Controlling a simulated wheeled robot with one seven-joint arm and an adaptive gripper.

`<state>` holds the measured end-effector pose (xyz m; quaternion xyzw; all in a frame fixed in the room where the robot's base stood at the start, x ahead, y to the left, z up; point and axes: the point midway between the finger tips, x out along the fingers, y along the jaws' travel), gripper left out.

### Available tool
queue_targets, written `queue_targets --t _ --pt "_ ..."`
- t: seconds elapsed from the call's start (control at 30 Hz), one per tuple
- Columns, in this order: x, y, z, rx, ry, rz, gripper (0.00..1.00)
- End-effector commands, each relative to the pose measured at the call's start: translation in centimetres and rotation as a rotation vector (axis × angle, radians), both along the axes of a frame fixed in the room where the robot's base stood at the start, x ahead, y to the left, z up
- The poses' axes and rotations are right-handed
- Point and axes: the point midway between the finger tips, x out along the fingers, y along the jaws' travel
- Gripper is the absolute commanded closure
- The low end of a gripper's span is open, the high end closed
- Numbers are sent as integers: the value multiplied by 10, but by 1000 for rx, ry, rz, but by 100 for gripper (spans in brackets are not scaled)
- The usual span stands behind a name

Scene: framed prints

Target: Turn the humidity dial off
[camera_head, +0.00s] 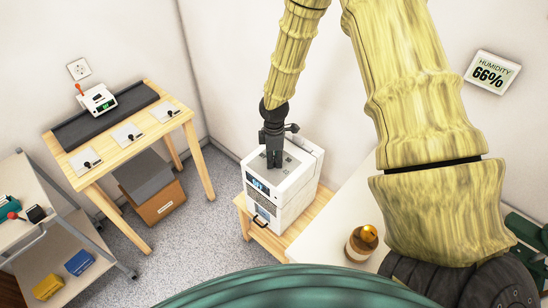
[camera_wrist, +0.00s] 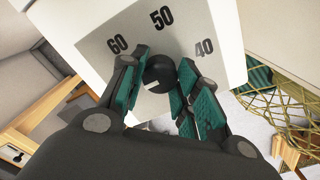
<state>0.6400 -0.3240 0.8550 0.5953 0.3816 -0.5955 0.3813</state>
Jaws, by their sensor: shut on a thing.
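The humidity dial is a black round knob (camera_wrist: 158,72) on a grey plate (camera_wrist: 105,50) marked 60, 50 and 40, in the wrist view. A pale mark shows on the knob's lower left side. My gripper (camera_wrist: 161,76) has its teal-padded fingers on both sides of the knob, shut on it. No off mark shows; the fingers hide part of the plate. In the head view, my gripper (camera_head: 274,160) points down onto the top of a white box (camera_head: 294,190) with a small front display. The knob is hidden there.
The box stands on a low wooden stand (camera_head: 243,212). A white counter (camera_head: 325,237) with a gold-topped jar (camera_head: 361,243) is to the right.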

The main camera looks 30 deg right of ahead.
Motion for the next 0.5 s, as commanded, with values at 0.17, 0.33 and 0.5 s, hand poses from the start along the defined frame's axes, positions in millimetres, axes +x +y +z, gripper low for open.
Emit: queue_targets --t 0.17,0.33,0.5 --pt "1 -1 0 0 -1 0 45" --pt "0 0 0 0 -1 -1 45" --pt "0 0 1 0 -1 -1 45"
